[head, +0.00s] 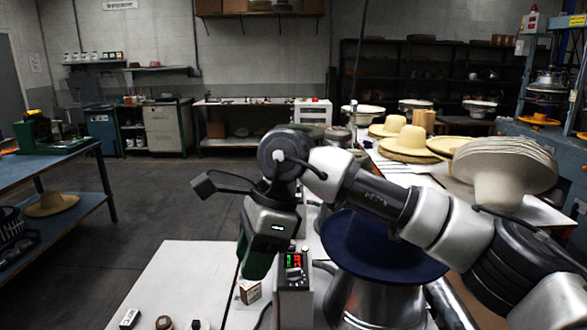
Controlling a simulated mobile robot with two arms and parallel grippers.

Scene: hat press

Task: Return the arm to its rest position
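My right arm comes in from the right and reaches across the middle of the head view, above the white table (190,275). Its wrist bends down at the centre, and my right gripper (256,262) points down near a small control box (293,265) with a lit red and green display. The fingertips are hard to make out, so I cannot tell whether they are open or shut. A dark blue hat (385,255) sits on a metal form (375,303) below and behind the arm. My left gripper is not in view.
Straw hats (405,145) and a stack of pale hat bodies (505,165) stand on the bench at right. A small carton (249,292) and small dark items (164,322) lie on the white table. A blue bench (55,165) stands left; the floor between is clear.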

